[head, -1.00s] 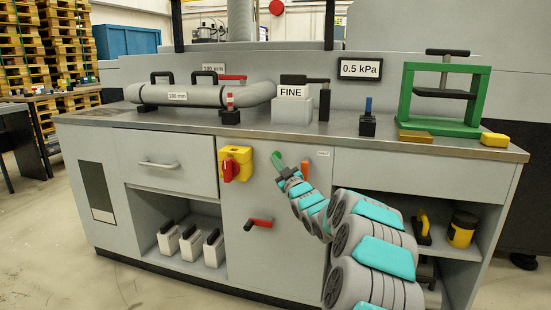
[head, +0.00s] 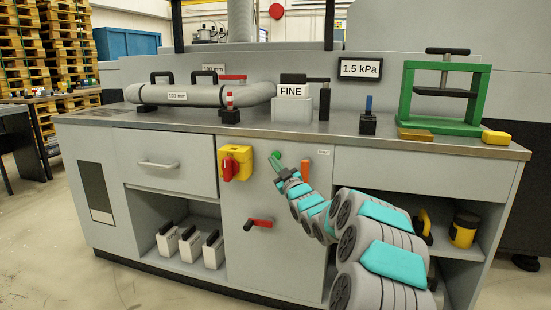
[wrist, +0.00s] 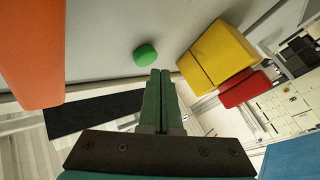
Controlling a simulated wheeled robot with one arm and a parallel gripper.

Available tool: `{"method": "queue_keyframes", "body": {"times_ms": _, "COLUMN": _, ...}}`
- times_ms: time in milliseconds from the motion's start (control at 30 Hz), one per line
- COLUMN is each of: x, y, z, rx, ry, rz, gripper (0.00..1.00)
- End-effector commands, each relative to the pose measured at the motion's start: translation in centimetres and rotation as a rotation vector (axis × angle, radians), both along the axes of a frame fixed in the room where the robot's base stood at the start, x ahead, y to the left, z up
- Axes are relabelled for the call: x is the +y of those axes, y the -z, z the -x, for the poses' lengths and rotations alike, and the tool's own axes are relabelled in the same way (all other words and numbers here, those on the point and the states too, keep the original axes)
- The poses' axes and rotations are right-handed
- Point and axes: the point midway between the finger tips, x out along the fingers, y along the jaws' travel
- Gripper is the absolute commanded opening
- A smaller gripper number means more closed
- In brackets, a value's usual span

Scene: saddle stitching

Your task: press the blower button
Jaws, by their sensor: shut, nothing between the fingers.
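The green round button (head: 276,155) is on the grey cabinet front, between the yellow switch box and an orange upright part. In the wrist view the button (wrist: 145,54) is fully visible, ahead and slightly left of the fingertips. My gripper (head: 279,166) is shut, its two green fingers side by side with nothing between them. In the wrist view the fingertips (wrist: 160,72) point at the panel near the button, apparently a little apart from it. The display (head: 360,68) above the bench reads 1.5 kPa.
The yellow box (head: 236,150) with a red rotary switch (head: 230,170) is close left of my gripper. The orange part (head: 305,168) is close on the right; it also shows in the wrist view (wrist: 30,50). A red-handled lever (head: 258,223) sits below.

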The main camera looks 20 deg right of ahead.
Motion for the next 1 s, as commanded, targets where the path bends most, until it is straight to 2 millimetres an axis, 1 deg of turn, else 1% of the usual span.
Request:
{"method": "queue_keyframes", "body": {"times_ms": 167, "x": 0.5, "y": 0.2, "z": 0.7, "rx": -0.002, "ry": 0.000, "rz": -0.001, "gripper": 0.00}}
{"method": "queue_keyframes", "body": {"times_ms": 433, "x": 2.0, "y": 0.4, "z": 2.7, "rx": 0.000, "ry": -0.001, "rz": -0.002, "gripper": 0.00}}
{"method": "queue_keyframes", "body": {"times_ms": 600, "x": 2.7, "y": 0.1, "z": 3.8, "rx": -0.004, "ry": 0.001, "rz": 0.000, "gripper": 0.00}}
{"method": "queue_keyframes", "body": {"times_ms": 1000, "x": 2.9, "y": -0.1, "z": 4.0, "rx": -0.001, "ry": 0.000, "rz": 0.000, "gripper": 0.00}}
